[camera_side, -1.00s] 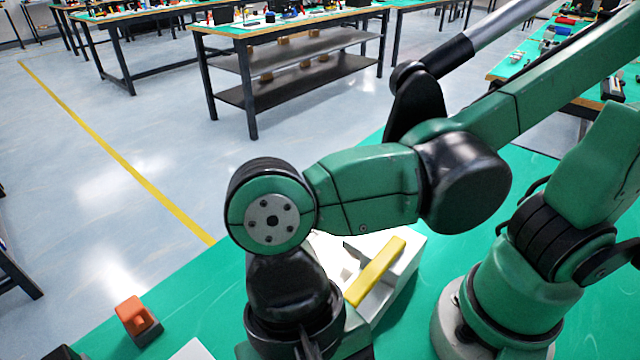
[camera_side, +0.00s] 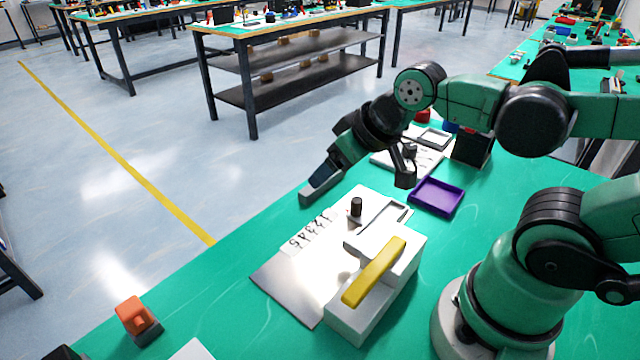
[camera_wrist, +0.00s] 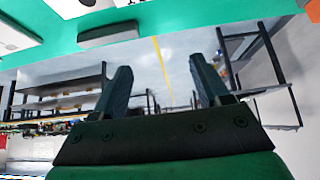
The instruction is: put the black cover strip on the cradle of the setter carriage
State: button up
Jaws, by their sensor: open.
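My gripper (camera_wrist: 160,85) is open, with its two fingers spread and nothing between them in the wrist view. In the side view, my gripper (camera_side: 322,172) points down and left, close over a grey block (camera_side: 312,194) near the bench's far edge; I cannot tell whether they touch. That block seems to show at the top of the wrist view (camera_wrist: 108,36). A metal plate (camera_side: 290,278) carries a row of numbers, a black knob (camera_side: 356,206) and a grey frame (camera_side: 392,213). I cannot tell which part is the setter carriage's cradle. I cannot make out the black cover strip.
A white housing (camera_side: 408,262) with a yellow bar (camera_side: 375,270) stands at the plate's near right. A purple tray (camera_side: 436,196) lies behind it. An orange piece on a dark base (camera_side: 134,314) is at front left. The green bench (camera_side: 215,305) left of the plate is mostly clear.

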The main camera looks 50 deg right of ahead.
jog(key=s+a+f+n+g+y, duration=0.1)
jog(key=s+a+f+n+g, duration=0.1)
jog(key=a+n, duration=0.5)
jog(key=s+a+f+n+g+y, duration=0.1)
jog(key=s+a+f+n+g, duration=0.1)
jog(key=s+a+n+g, duration=0.2)
jog(key=s+a+f+n+g+y, duration=0.1)
jog(key=s+a+n, duration=0.4)
jog(key=a+n, duration=0.5)
jog(key=shift+s+f+n+g, duration=0.15)
jog(key=shift+f+n+g, duration=0.3)
jog(key=shift+n, duration=0.4)
jog(key=shift+s+f+n+g, duration=0.1)
jog(key=shift+f+n+g, duration=0.15)
jog(key=shift+n+g, duration=0.45)
jog(key=s+n, duration=0.2)
jog(key=s+a+f+n+g, duration=0.1)
jog(key=s+n, duration=0.1)
jog(key=s+a+n+g+h, duration=0.1)
jog(key=s+n, duration=0.1)
jog(key=n, duration=0.1)
jog(key=shift+a+f, duration=0.2)
jog(key=shift+f, duration=0.1)
jog(key=shift+s+f+n, duration=0.2)
jog(key=shift+n, duration=0.05)
jog(key=shift+x, duration=2.6)
jog(key=shift+c, duration=0.2)
grip_shut()
